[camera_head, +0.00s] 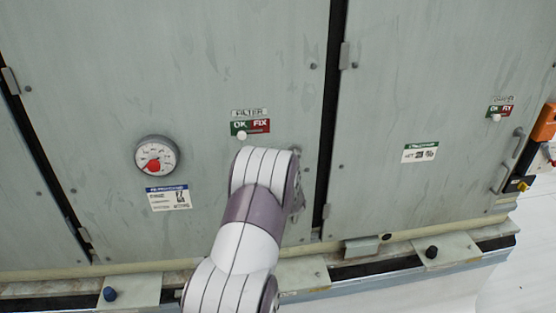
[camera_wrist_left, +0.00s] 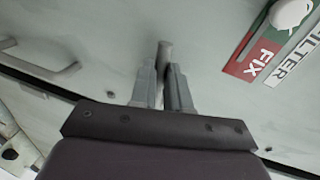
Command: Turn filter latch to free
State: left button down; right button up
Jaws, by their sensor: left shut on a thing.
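The filter door (camera_head: 100,80) is a pale grey-green panel. It carries a FILTER sign with a green OK and red FIX strip (camera_head: 262,125) and a white knob (camera_head: 242,136). In the left wrist view the strip (camera_wrist_left: 252,62) and knob (camera_wrist_left: 290,12) are at upper right. My left gripper (camera_wrist_left: 166,78) is shut on a grey latch handle (camera_wrist_left: 165,50), whose rounded end stands out beyond the fingers. In the head view my left arm hides the fingers and most of the latch area. My right gripper is in neither view.
A round gauge (camera_head: 157,156) with a red mark sits left of my arm, above a label (camera_head: 168,198). Another door (camera_head: 440,90) is at right across a dark gap. A grey pull handle (camera_wrist_left: 45,75) shows in the wrist view. A ledge (camera_head: 400,262) runs below.

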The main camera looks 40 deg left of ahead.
pick_arm(q)
jog(key=shift+r+m+p, duration=0.5)
jog(key=shift+m+p, duration=0.1)
jog(key=shift+p, duration=0.05)
jog(key=c, duration=1.1)
grip_release()
jog(key=shift+d, duration=0.1)
jog(key=b+v, duration=0.4)
jog(key=v, duration=0.8)
jog(key=shift+d, duration=0.35)
